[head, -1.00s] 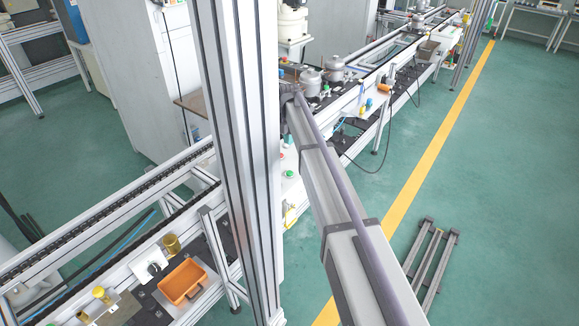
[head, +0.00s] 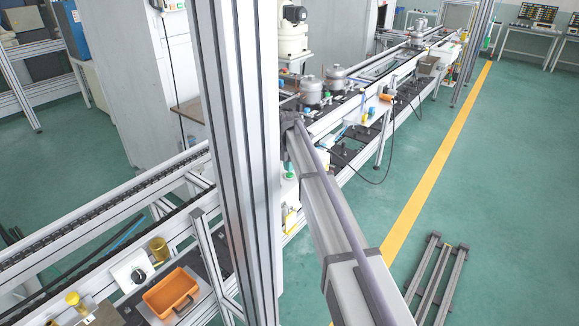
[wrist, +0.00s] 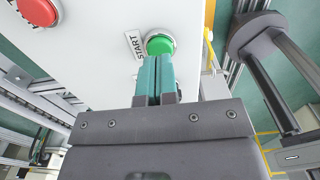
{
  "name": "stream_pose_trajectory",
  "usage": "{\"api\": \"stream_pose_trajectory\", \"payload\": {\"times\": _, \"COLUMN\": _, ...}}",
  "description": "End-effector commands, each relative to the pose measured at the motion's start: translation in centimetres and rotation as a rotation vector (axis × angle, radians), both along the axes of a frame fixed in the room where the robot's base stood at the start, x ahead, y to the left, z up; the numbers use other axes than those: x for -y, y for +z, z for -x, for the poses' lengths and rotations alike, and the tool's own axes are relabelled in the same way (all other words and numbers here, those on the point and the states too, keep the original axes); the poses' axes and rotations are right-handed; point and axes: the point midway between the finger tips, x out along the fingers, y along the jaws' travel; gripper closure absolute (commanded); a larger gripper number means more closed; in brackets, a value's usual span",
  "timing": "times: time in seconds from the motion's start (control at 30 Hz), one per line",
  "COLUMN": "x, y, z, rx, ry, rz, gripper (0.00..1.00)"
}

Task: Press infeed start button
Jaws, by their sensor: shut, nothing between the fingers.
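The green start button (wrist: 159,44) sits in a metal ring on a white panel in the wrist view, beside a label (wrist: 133,46) reading START. My gripper (wrist: 155,60) is shut, with its two teal fingers together and nothing between them. The fingertips lie right at the lower edge of the button in the picture and hide a little of it. I cannot tell whether they touch it. In the head view, my arm reaches down towards the line's near side, where a small green spot shows beside the column.
A red button (wrist: 38,10) is on the same panel at the upper left. In the head view, an orange bin (head: 171,292) sits on the line at the lower left. Grey metal compressors (head: 311,90) stand farther along.

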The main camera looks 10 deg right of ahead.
Motion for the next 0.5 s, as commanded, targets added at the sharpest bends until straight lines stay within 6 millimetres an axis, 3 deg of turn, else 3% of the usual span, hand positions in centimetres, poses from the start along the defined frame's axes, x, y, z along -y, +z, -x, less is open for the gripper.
{"api": "stream_pose_trajectory", "payload": {"times": 0.03, "x": 0.01, "y": -1.38, "z": 0.01, "rx": 0.000, "ry": 0.000, "rz": 0.000, "gripper": 1.00}}
{"api": "stream_pose_trajectory", "payload": {"times": 0.07, "x": 0.00, "y": -1.55, "z": 0.00, "rx": 0.000, "ry": 0.000, "rz": 0.000, "gripper": 1.00}}
{"api": "stream_pose_trajectory", "payload": {"times": 0.5, "x": 0.00, "y": -2.21, "z": 0.00, "rx": 0.000, "ry": 0.000, "rz": 0.000, "gripper": 1.00}}
